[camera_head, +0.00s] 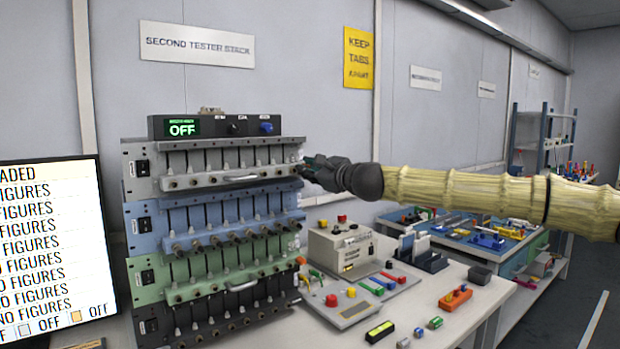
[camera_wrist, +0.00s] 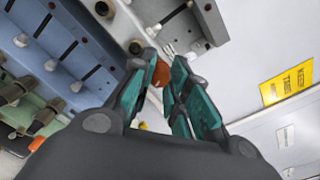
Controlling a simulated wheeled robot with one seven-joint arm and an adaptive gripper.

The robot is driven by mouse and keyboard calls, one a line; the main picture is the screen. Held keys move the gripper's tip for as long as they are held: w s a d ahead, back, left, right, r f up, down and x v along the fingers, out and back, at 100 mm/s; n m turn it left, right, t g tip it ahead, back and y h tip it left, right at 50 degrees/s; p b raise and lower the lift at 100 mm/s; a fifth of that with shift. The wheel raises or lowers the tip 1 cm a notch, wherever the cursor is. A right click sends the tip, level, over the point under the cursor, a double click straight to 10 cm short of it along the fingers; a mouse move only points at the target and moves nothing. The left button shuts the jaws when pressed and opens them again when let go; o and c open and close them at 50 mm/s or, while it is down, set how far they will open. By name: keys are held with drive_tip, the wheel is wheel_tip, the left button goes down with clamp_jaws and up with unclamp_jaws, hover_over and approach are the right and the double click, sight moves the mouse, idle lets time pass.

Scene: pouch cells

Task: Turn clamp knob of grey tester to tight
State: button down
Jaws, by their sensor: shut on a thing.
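My gripper (camera_head: 312,175) is at the right end of the grey tester. In the wrist view, the teal fingers of my gripper (camera_wrist: 161,80) are closed around an orange-red clamp knob (camera_wrist: 160,73) beside the grey tester (camera_wrist: 232,15). The fingers cover part of the knob, and I cannot tell how far it is turned. In the head view my gripper hides this knob.
The blue tester (camera_head: 143,227), green tester (camera_head: 147,280) and a dark tester sit below the grey one. A box reading OFF (camera_head: 182,128) sits on top. A beige instrument (camera_head: 325,250) stands right of the stack. Another orange knob (camera_wrist: 37,143) shows lower left in the wrist view.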

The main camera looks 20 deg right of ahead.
drive_tip(key=shift+m+b, duration=1.05)
drive_tip(key=shift+m, duration=0.85)
drive_tip(key=shift+d, duration=0.1)
drive_tip(key=c, duration=1.3)
unclamp_jaws()
drive_tip(key=shift+s, duration=0.1)
drive_tip(key=v, duration=1.1)
drive_tip(key=shift+s+d, duration=0.2)
drive_tip(key=shift+s, duration=0.15)
